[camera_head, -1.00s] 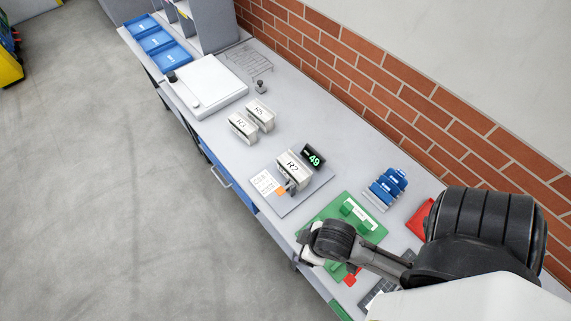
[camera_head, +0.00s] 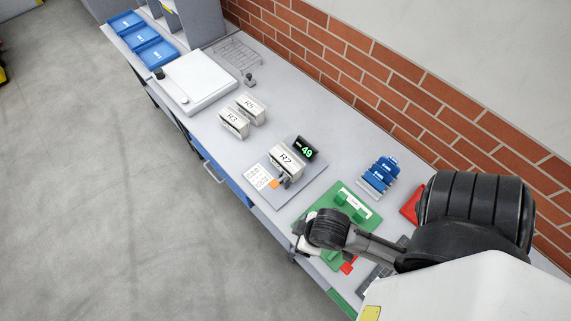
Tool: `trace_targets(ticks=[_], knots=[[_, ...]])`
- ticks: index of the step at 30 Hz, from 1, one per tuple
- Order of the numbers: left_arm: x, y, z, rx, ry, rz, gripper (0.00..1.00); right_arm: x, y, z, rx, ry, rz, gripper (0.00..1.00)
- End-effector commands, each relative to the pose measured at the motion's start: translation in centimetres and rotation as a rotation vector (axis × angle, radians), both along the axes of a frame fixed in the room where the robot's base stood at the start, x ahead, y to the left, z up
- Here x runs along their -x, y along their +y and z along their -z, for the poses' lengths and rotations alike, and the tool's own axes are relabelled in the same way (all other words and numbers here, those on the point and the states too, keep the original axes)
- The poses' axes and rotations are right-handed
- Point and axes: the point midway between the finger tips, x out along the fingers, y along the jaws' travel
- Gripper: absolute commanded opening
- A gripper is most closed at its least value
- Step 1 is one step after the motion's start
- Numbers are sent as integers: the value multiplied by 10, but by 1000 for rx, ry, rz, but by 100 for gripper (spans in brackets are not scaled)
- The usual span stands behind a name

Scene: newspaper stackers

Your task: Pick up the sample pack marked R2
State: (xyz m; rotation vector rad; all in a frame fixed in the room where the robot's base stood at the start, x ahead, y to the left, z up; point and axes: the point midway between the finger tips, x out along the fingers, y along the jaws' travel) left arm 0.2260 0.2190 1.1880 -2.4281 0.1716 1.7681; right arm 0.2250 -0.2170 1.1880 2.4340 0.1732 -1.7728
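The sample pack marked R2 (camera_head: 285,161) is a pale block with dark lettering. It stands on a grey plate (camera_head: 290,200) beside a small black display (camera_head: 305,149) reading 49. Two similar packs, R3 (camera_head: 233,123) and R5 (camera_head: 251,109), stand together on the bench to the upper left. One of my arms comes in from the lower right. Its end, near the green mat, is a light-coloured part (camera_head: 308,240) mostly hidden behind a dark joint, so its fingers cannot be made out. It is apart from R2. My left arm is not in view.
A green mat (camera_head: 328,208) with green blocks lies right of the plate. A blue-card rack (camera_head: 378,177) and a red item (camera_head: 412,207) are behind it. A white flat device (camera_head: 200,80), a wire rack (camera_head: 237,52) and blue trays (camera_head: 158,55) stand farther left. A brick wall backs the bench.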

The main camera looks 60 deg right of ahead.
Motion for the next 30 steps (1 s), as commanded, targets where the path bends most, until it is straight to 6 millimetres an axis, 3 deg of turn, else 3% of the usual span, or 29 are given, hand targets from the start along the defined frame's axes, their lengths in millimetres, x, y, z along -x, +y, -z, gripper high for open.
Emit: trace_targets(ticks=[6, 30], knots=[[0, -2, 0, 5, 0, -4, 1, 0, 0, 0, 0, 0, 0, 82], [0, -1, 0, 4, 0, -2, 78, 0, 0, 0, 0, 0, 0, 82]])
